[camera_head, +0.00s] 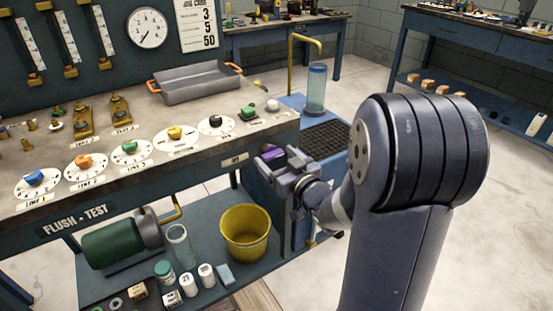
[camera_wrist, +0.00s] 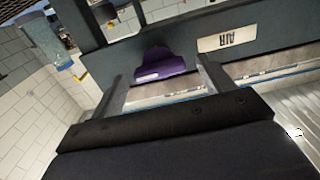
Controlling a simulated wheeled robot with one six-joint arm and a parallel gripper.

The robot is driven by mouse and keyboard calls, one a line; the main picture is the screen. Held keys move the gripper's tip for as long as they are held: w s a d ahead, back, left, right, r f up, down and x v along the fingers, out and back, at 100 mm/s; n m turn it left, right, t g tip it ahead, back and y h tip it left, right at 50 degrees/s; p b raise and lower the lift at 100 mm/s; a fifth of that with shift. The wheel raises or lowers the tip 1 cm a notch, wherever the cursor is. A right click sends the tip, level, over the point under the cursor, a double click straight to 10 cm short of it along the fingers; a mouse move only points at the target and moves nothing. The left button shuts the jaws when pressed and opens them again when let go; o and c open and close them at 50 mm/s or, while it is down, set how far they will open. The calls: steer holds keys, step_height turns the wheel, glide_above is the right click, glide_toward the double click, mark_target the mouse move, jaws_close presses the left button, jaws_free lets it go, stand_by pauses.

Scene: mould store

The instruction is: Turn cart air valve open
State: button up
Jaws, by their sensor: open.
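The air valve is a purple knob (camera_wrist: 160,64) with a pale mark on its left end in the wrist view. It sits on a dark panel beside a white plate (camera_wrist: 227,38) that reads AIR upside down. In the head view a bit of the purple knob (camera_head: 272,153) shows behind my gripper (camera_head: 275,168), at the bench's right end. In the wrist view my gripper (camera_wrist: 163,77) is open, its two fingers either side of the knob in the picture. The knob appears to lie just beyond the fingertips; I cannot tell whether they touch.
The bench (camera_head: 150,110) carries a row of dials with coloured knobs and a grey tray (camera_head: 195,82). A yellow bucket (camera_head: 246,230) and a green motor (camera_head: 112,245) stand on the shelf below. A clear cylinder (camera_head: 316,90) stands behind my gripper. Open floor lies to the right.

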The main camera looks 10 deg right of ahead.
steer(key=shift+w+a, duration=0.1)
steer(key=shift+w, duration=0.25)
steer(key=shift+c, duration=0.4)
steer(key=c, duration=0.9)
